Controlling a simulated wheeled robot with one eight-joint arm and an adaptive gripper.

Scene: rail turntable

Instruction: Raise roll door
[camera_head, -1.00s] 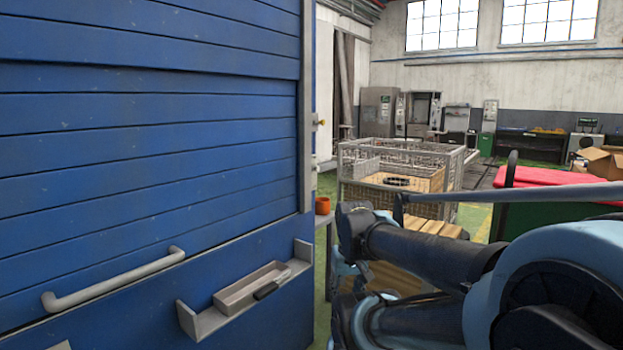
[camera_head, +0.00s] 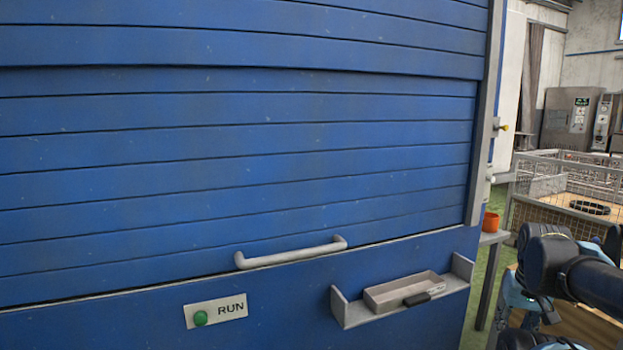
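The blue slatted roll door (camera_head: 240,165) fills most of the view. Its lower edge meets a dark seam above the blue lower panel, so it looks down. A grey bar handle (camera_head: 290,256) is fixed near the bottom of the door. My arm (camera_head: 590,280) is folded at the lower right, apart from the door and handle. My gripper's fingertips cannot be made out, and nothing touches the handle.
A plate marked RUN with a green button (camera_head: 201,318) is below the handle. A grey shelf (camera_head: 350,312) holding a small tray (camera_head: 400,290) juts from the panel. An orange pot (camera_head: 491,222) stands on a side table. A wire crate (camera_head: 560,165) is behind on the right.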

